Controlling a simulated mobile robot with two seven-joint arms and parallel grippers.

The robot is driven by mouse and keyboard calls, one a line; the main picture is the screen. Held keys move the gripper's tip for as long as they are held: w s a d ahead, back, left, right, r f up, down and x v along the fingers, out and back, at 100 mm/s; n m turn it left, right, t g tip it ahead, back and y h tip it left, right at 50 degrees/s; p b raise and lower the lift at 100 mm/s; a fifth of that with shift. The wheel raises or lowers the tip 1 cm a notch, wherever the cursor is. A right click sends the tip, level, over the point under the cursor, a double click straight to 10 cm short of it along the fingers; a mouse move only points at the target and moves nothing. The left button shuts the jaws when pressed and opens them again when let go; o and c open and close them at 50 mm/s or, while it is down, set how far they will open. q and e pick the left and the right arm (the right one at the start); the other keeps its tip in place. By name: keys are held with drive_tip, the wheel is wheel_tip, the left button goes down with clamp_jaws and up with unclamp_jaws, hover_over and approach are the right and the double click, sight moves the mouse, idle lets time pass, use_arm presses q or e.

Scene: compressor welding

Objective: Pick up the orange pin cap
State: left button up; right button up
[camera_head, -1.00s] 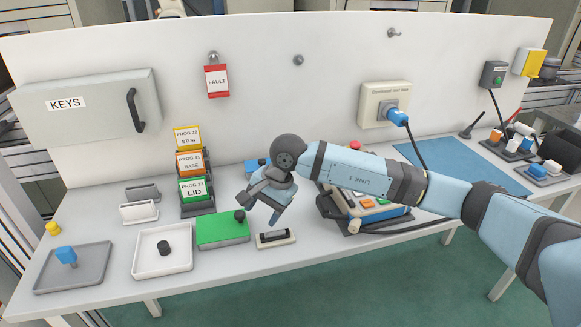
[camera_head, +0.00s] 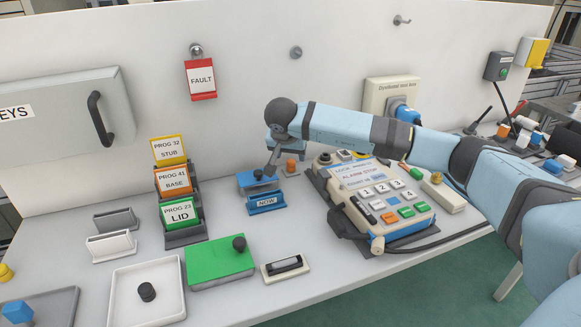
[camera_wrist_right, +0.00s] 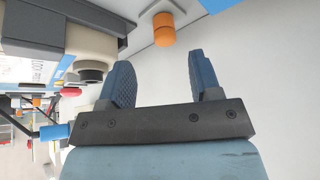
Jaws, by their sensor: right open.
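The orange pin cap (camera_head: 291,166) is a small orange cylinder on a pale base on the bench, close to the back panel, right of the blue NOW stand (camera_head: 266,204). It also shows in the right wrist view (camera_wrist_right: 164,32), beyond the fingertips and roughly between their lines. My right gripper (camera_head: 276,157) is just left of and above the cap, partly hidden by its own wrist. In the right wrist view its two fingers (camera_wrist_right: 160,75) are apart with nothing between them. My left gripper does not show.
The keypad box (camera_head: 378,205) with its cable stands right of the cap. A green block (camera_head: 218,268) with a black knob and the PROG card rack (camera_head: 184,232) are to the left. The white panel (camera_head: 245,110) rises behind.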

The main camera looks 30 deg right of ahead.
sight(291, 161)
drive_tip(key=x, duration=0.4)
drive_tip(key=b+x, duration=0.1)
drive_tip(key=x, duration=0.1)
drive_tip(key=shift+w+f, duration=0.25)
drive_tip(key=shift+w, duration=0.15)
drive_tip(key=c, duration=1)
